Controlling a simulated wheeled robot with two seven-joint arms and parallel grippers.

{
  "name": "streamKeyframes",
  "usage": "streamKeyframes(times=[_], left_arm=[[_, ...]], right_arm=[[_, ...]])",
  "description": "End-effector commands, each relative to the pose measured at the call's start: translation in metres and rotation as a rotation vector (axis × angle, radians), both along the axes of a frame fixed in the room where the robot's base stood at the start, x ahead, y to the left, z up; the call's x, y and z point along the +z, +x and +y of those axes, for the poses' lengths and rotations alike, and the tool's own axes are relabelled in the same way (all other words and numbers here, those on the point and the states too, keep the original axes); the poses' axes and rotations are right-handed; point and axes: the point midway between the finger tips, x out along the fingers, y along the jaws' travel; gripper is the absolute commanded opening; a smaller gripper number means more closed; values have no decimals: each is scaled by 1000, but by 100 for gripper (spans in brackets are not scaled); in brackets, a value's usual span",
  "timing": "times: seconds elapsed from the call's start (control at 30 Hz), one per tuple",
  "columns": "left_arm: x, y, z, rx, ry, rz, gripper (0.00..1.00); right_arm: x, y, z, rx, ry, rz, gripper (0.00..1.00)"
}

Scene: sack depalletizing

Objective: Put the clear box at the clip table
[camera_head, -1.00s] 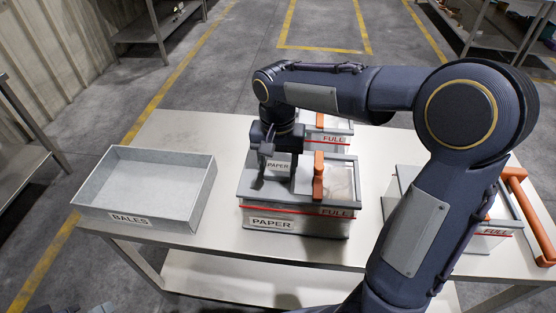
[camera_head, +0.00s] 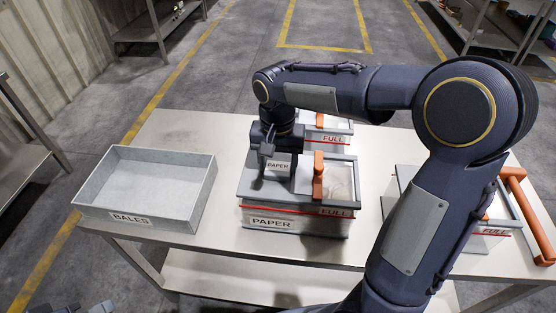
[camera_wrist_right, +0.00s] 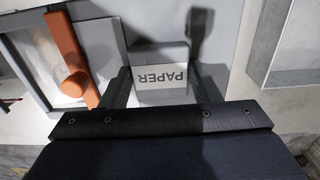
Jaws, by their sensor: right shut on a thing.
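A box marked PAPER and FULL (camera_head: 297,221) stands near the table's middle, with a red line around it, a pale window in its top and an orange handle (camera_head: 318,176). My right gripper (camera_head: 277,172) points down over the left part of its top. In the right wrist view, the gripper (camera_wrist_right: 162,92) is shut on a grey block with a PAPER label (camera_wrist_right: 162,78). I cannot tell whether this block is part of the box. At the lower-left edge of the head view, only dark and grey fragments show, perhaps my left gripper.
An open grey tray marked BALES (camera_head: 133,218) stands on the left of the pale table (camera_head: 224,240). Other boxes marked FULL stand behind (camera_head: 334,139) and at the right (camera_head: 493,232), partly hidden by my right arm. Metal shelving (camera_head: 150,36) stands beyond.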

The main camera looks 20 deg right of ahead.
Motion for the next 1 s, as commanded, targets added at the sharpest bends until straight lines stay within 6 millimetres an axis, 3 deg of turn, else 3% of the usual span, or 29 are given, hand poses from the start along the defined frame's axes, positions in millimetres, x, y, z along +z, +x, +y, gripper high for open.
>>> streamKeyframes(times=[0.77,0.8,1.0], left_arm=[[-8,0,0,0,0,0,36],[-8,0,0,0,0,0,36],[-7,0,0,0,0,0,36]], right_arm=[[-11,1,0,0,-1,-3,0],[-10,1,0,0,0,-4,59],[-10,0,0,0,0,-2,81]])
